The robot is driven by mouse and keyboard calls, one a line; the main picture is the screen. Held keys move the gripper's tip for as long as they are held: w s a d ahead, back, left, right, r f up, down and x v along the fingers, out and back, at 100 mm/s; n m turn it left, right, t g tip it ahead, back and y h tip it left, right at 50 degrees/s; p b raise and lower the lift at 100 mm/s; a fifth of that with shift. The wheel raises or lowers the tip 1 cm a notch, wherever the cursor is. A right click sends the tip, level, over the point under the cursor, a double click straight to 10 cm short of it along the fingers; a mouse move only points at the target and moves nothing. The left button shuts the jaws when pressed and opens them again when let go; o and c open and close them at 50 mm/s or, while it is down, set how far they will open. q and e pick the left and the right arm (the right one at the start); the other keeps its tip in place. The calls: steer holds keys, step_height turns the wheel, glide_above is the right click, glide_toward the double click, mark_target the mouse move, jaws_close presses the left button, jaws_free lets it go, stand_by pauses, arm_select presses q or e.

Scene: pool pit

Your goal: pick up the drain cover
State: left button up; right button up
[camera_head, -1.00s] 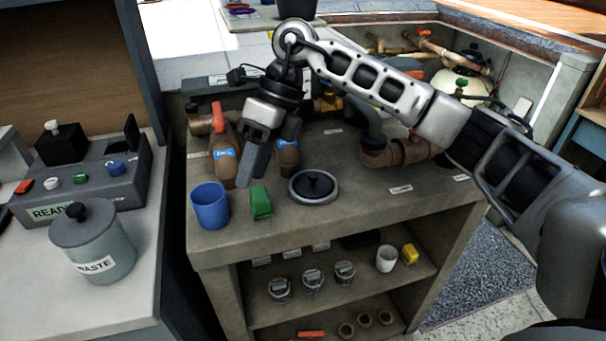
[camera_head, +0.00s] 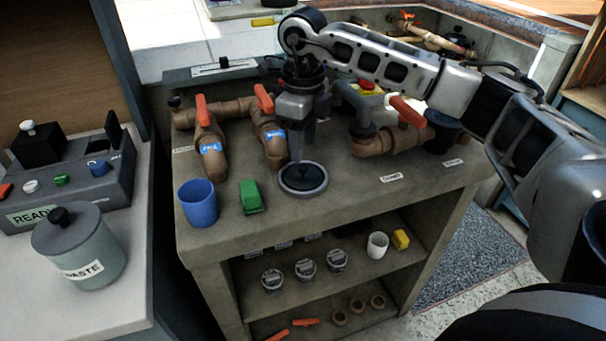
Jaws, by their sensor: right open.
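My right gripper (camera_head: 302,150) points down just above and behind the cover. Its jaws are open and empty, and one finger overlaps the cover's far rim in the picture. I cannot tell whether that finger touches the cover. My left gripper does not show.
A blue cup (camera_head: 198,203) and a green block (camera_head: 251,197) stand left of the cover. Brown pipes with red handles (camera_head: 202,112) stand behind. Shelves below hold jars (camera_head: 305,270) and a white cup (camera_head: 377,245).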

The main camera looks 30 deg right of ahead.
mark_target(303, 166)
steer(key=shift+f+p, duration=0.6)
steer(key=shift+f, duration=2.1)
jaws_close()
